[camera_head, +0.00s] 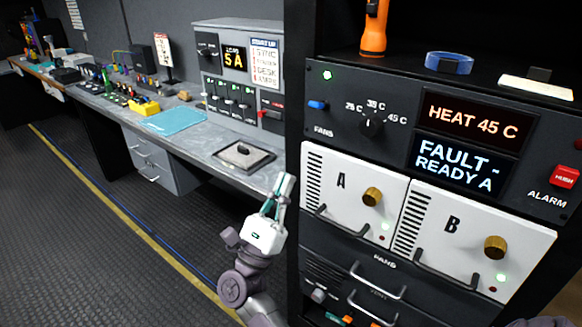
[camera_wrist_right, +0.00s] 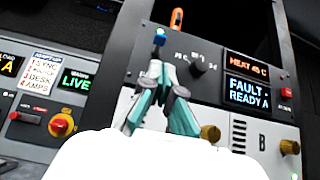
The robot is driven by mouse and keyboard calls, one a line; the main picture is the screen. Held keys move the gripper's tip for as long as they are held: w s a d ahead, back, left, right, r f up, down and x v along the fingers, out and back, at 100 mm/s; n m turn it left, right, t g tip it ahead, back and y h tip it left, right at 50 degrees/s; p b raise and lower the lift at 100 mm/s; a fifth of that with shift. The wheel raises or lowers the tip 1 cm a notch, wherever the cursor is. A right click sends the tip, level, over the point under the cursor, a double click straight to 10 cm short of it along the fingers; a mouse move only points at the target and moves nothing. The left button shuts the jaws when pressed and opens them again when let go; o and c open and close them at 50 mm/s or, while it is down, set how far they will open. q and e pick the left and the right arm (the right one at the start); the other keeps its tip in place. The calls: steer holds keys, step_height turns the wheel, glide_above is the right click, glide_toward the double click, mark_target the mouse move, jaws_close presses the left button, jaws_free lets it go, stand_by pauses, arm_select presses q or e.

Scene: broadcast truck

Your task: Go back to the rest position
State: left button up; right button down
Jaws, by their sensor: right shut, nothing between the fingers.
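My right gripper (camera_head: 283,184) is raised in front of the dark rack's left edge, left of white module A (camera_head: 340,190). It is shut and empty, with its fingers pointing up. In the right wrist view, the closed fingertips (camera_wrist_right: 158,72) stand in front of the rack's control panel, just below the blue switch (camera_wrist_right: 159,37). I cannot tell the gap to the panel. My left gripper is not in view.
The rack panel (camera_head: 340,125) has a knob, a "HEAT 45 C" display (camera_head: 476,120) and a "FAULT - READY A" display. Module B (camera_head: 470,235) sits beside A. The floor (camera_head: 80,240) at left is clear.

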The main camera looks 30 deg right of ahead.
steer(key=shift+f, duration=0.1)
stand_by(0.4)
